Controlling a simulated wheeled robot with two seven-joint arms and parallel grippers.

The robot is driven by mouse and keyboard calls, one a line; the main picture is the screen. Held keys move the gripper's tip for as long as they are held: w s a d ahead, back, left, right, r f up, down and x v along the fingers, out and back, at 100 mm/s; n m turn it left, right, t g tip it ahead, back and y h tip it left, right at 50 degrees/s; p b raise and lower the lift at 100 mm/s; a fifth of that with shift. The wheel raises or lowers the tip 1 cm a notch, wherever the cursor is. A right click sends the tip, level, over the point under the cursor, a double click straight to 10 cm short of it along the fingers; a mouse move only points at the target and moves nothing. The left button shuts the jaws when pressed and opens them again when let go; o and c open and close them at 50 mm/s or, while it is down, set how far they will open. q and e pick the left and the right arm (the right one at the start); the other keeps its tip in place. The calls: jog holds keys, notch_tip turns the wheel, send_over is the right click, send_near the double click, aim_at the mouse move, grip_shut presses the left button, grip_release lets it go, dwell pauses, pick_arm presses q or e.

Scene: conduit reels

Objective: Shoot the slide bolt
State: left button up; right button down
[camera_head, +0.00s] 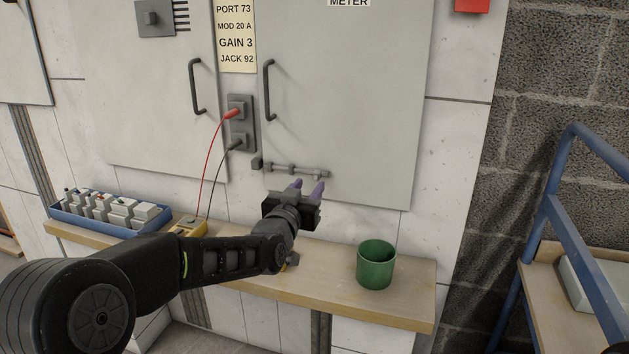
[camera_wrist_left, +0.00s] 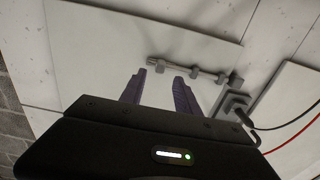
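The grey slide bolt (camera_head: 297,169) lies level along the lower left edge of the right-hand cabinet door (camera_head: 345,100). Its rod runs through small brackets, and a grey block (camera_head: 257,163) is at its left end by the door gap. I cannot tell whether the rod's end is inside this block. My left gripper (camera_head: 308,187) is open and empty, its two purple fingers pointing up just below the bolt's right part. In the left wrist view the bolt (camera_wrist_left: 185,69) lies beyond the spread fingertips (camera_wrist_left: 160,76), with no clear contact. My right gripper is not in view.
A wooden shelf (camera_head: 410,300) runs below the doors, bearing a green cup (camera_head: 376,266) and a blue tray (camera_head: 75,221) of parts. Red and black leads hang from a socket panel (camera_head: 240,124) to a yellow meter (camera_head: 189,229). A blue rail (camera_head: 590,235) stands at right.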

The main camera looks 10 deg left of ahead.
aim_at(316, 177)
pick_arm(q)
jog(key=w, duration=0.5)
jog(key=shift+w+d, duration=0.15)
jog(key=shift+c, duration=0.6)
grip_shut()
dwell(0.7)
